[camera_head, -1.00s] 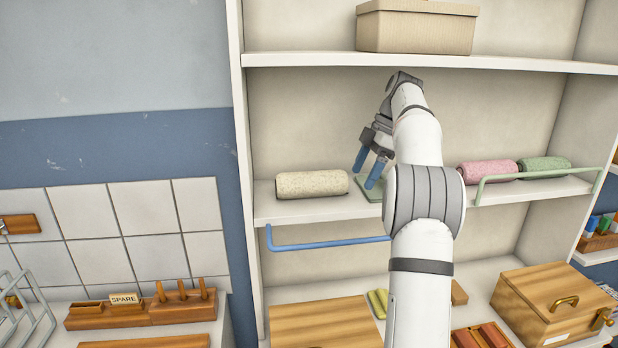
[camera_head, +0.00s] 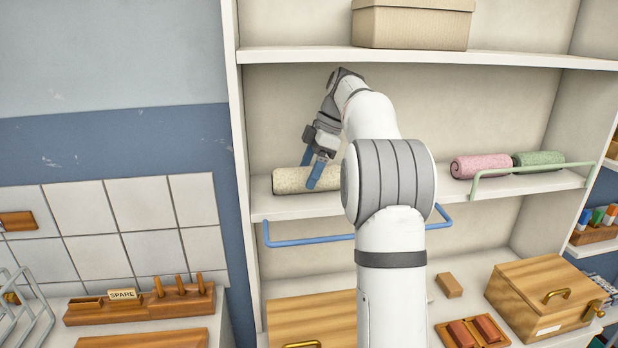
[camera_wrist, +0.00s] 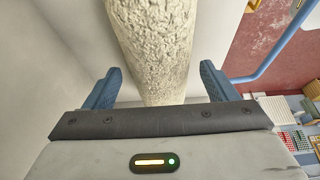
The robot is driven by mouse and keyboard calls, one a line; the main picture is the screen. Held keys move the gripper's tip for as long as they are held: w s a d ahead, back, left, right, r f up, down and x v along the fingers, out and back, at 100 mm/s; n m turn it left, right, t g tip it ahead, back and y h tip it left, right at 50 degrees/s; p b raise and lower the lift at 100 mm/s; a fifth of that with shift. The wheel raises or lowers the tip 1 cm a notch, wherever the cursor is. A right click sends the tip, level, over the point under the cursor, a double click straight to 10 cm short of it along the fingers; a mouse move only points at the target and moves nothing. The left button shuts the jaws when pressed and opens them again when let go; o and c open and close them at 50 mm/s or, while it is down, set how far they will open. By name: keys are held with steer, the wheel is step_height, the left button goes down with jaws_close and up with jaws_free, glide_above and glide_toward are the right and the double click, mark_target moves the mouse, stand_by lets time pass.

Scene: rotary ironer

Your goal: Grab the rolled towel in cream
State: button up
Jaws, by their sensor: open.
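The cream rolled towel (camera_head: 292,181) lies on the middle shelf of the white unit, at its left end. My gripper (camera_head: 316,174) is over the right part of the towel, pointing down, and hides some of it. In the wrist view the cream towel (camera_wrist: 158,50) runs up from between the two blue fingers of my gripper (camera_wrist: 160,88). The fingers are apart, one to each side of the towel, with gaps visible. I cannot tell how far down they reach beside it.
A pink towel (camera_head: 481,166) and a green towel (camera_head: 538,159) lie farther right on the same shelf (camera_head: 281,207). A blue rail (camera_head: 310,240) runs below its front edge, and a green rail (camera_head: 530,170) fronts the right part. A beige box (camera_head: 412,25) stands above.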

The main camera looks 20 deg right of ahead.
steer(key=shift+x, duration=1.15)
steer(key=shift+d+f, duration=0.1)
steer(key=shift+d, duration=0.1)
steer(key=shift+c, duration=0.3)
steer(key=c, duration=1)
